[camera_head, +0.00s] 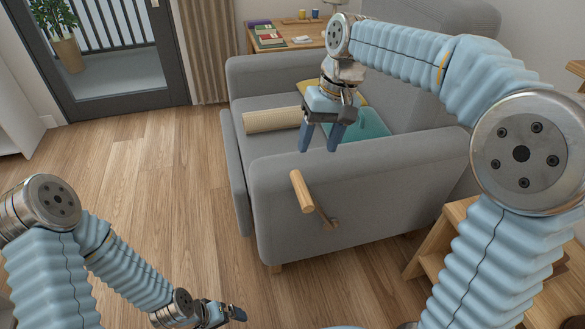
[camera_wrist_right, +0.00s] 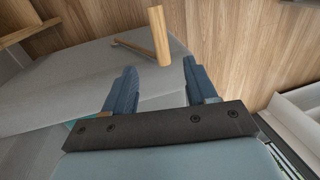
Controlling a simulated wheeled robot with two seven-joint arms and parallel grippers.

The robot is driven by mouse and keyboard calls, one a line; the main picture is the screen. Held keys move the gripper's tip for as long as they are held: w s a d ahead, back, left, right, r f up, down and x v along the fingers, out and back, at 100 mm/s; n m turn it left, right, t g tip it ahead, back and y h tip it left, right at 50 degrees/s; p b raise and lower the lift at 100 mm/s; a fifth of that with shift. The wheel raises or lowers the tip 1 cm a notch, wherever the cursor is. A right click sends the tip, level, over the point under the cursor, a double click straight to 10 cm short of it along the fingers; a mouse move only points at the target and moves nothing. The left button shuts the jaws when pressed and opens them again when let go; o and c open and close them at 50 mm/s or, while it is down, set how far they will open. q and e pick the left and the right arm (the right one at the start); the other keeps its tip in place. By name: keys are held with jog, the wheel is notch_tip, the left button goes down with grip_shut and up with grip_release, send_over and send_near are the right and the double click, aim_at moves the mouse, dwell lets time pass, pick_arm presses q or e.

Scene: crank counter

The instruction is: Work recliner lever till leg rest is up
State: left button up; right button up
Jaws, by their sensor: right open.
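The grey recliner (camera_head: 345,195) stands in the middle of the head view. Its wooden lever (camera_head: 303,191) sticks out from the side of the near armrest, with the wooden grip tilted. The leg rest at the recliner's left front (camera_head: 234,170) looks folded down against the seat. My right gripper (camera_head: 320,150) is open and empty above the near armrest, up and behind the lever. In the right wrist view the lever (camera_wrist_right: 159,37) shows beyond the open fingers (camera_wrist_right: 155,85), apart from them. My left gripper (camera_head: 238,314) is low at the bottom edge, away from the recliner; its finger gap is unclear.
A beige bolster (camera_head: 272,120) and a teal cushion (camera_head: 367,127) lie on the seat. A wooden side table (camera_head: 285,39) with books stands behind. A wooden step-like piece (camera_head: 432,240) stands right of the recliner. The wooden floor (camera_head: 150,165) at left is clear.

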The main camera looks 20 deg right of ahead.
aim_at(302, 187)
jog(key=a+f, duration=0.1)
jog(key=f, duration=0.3)
jog(key=f+b, duration=0.1)
jog(key=f, duration=0.4)
jog(key=a+f, duration=0.1)
jog(key=f, duration=0.3)
jog(key=shift+w+a+f, duration=0.15)
jog(key=shift+a+f, duration=0.05)
jog(key=shift+a, duration=0.15)
grip_shut()
